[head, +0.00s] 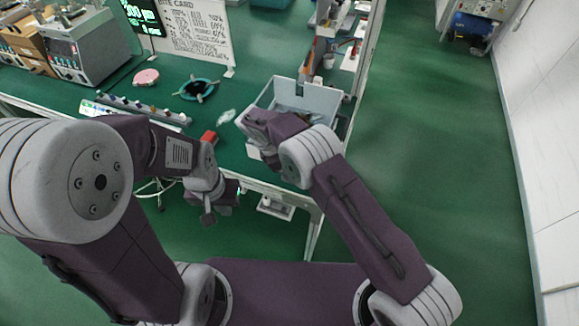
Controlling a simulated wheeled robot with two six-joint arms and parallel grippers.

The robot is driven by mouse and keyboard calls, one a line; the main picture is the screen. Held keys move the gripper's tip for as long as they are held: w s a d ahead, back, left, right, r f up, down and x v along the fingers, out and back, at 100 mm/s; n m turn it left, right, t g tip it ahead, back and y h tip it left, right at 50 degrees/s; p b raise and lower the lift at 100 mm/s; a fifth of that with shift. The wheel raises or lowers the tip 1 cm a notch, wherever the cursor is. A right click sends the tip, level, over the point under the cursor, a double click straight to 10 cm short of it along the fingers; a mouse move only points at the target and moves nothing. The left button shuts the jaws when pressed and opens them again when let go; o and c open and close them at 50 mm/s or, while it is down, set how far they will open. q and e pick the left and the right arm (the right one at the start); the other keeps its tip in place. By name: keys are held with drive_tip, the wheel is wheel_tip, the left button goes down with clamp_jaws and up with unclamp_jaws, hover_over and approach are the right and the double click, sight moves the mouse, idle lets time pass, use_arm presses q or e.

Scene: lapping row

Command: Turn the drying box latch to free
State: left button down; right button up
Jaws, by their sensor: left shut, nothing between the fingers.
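I cannot make out a drying box latch in the head view. A grey boxy unit (88,48) with small fittings on its front stands at the back left of the green bench; I cannot tell whether it is the drying box. My left gripper (208,216) is shut and empty, pointing down in front of the bench's front edge, well apart from that unit. My right arm reaches in from the right, its wrist over the front of a grey bin. Its fingers are not clear, hidden by its own links.
The grey bin (318,98) stands at the bench's right end. A rack of small knobs (140,110), a pink disc (146,77), a teal ring (196,89) and a red block (208,137) lie on the bench. Open green floor (440,170) is at right, beside a white wall (545,120).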

idle(0.3)
drive_tip(key=o, duration=1.4)
drive_tip(key=shift+c, duration=0.2)
drive_tip(key=shift+s, duration=0.1)
drive_tip(key=shift+r, duration=0.1)
